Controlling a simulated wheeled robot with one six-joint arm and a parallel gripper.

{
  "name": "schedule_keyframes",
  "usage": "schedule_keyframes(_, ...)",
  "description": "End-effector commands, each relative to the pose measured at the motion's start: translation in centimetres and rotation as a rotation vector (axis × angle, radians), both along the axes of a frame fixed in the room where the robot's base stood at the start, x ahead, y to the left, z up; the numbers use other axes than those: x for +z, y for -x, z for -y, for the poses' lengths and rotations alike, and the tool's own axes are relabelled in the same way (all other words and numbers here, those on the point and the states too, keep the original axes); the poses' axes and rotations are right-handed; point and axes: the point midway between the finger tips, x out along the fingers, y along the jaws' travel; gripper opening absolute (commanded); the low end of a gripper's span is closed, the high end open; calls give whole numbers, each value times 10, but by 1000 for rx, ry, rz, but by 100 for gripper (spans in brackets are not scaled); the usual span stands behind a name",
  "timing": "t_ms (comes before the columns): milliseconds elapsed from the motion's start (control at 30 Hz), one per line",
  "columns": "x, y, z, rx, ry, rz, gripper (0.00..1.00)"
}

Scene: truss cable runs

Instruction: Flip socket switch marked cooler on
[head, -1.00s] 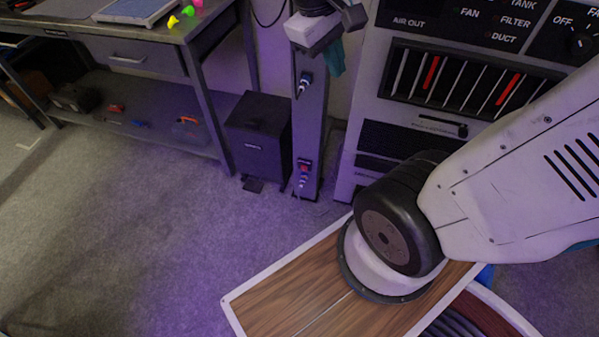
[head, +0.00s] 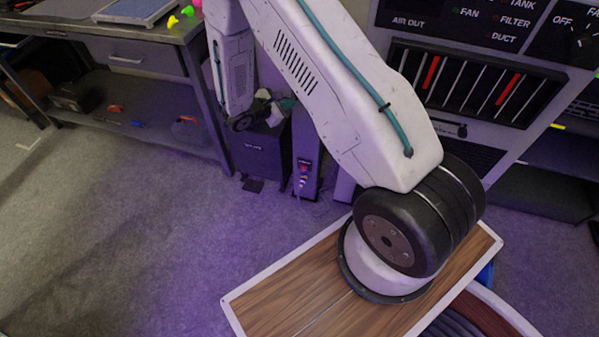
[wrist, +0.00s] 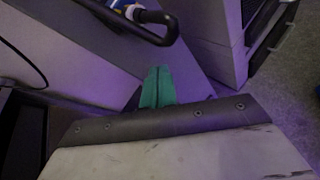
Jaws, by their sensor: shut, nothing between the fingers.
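A grey post (head: 307,150) stands behind the black bin and carries a lower socket (head: 303,168) with a small red switch and a plug. No label on it is legible, so I cannot tell which socket is marked cooler. The upper part of the post is hidden behind my arm. My gripper (head: 287,104) is in front of the post, above the lower socket. In the wrist view its green fingertips (wrist: 158,86) are together and empty. A blue-and-white plug (wrist: 133,11) with a dark bar around it shows at the top of that view, apart from the fingertips.
A black bin (head: 258,155) stands left of the post. A workbench (head: 130,60) is at the left. A panelled cabinet (head: 470,85) is at the right. A wooden board (head: 285,300) lies under my arm's base. The floor at the left is clear.

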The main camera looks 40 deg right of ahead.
Motion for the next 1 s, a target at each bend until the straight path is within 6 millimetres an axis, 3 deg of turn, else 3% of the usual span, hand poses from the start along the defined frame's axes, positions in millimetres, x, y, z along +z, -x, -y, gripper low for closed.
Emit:
schedule_keyframes(33, -35, -1, -3, 56, 13, -46, 0)
schedule_keyframes(167, -117, -1, -11, 217, 34, -143, 0)
schedule_keyframes(300, -207, 14, -24, 389, 38, -245, 0)
schedule_keyframes(400, -263, 34, -33, 495, 30, -309, 0)
schedule_keyframes(500, -307, 54, -41, 580, 17, -359, 0)
schedule_keyframes(600, -337, 70, -46, 640, 5, -392, 0)
schedule_keyframes(700, -353, 79, -49, 673, -2, -410, 0)
schedule_keyframes(1000, -358, 82, -51, 685, -4, -416, 0)
